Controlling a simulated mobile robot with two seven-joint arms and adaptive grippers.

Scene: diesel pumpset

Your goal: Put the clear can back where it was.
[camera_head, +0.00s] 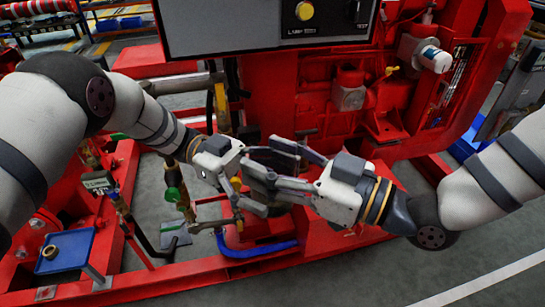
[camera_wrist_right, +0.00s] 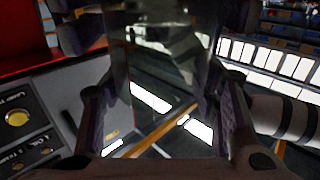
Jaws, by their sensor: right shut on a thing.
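The clear can (camera_wrist_right: 163,75) is see-through and stands out in the right wrist view between the fingers of my right gripper (camera_wrist_right: 163,115). My right gripper (camera_head: 268,168) is shut on it. In the head view the can is mostly hidden among the fingers of both grippers. My left gripper (camera_head: 258,178) reaches in from the left, facing the right one, with its fingers spread on either side of the can's other end. I cannot tell whether the left fingers touch it.
A red pumpset frame (camera_head: 180,280) lies below and around the grippers. A grey control panel (camera_head: 230,30) with a yellow button hangs above. A cloudy container (camera_head: 348,92) and a white cylinder (camera_head: 432,57) sit on the red machine. A blue tray (camera_head: 68,250) is at lower left. Open floor is at lower right.

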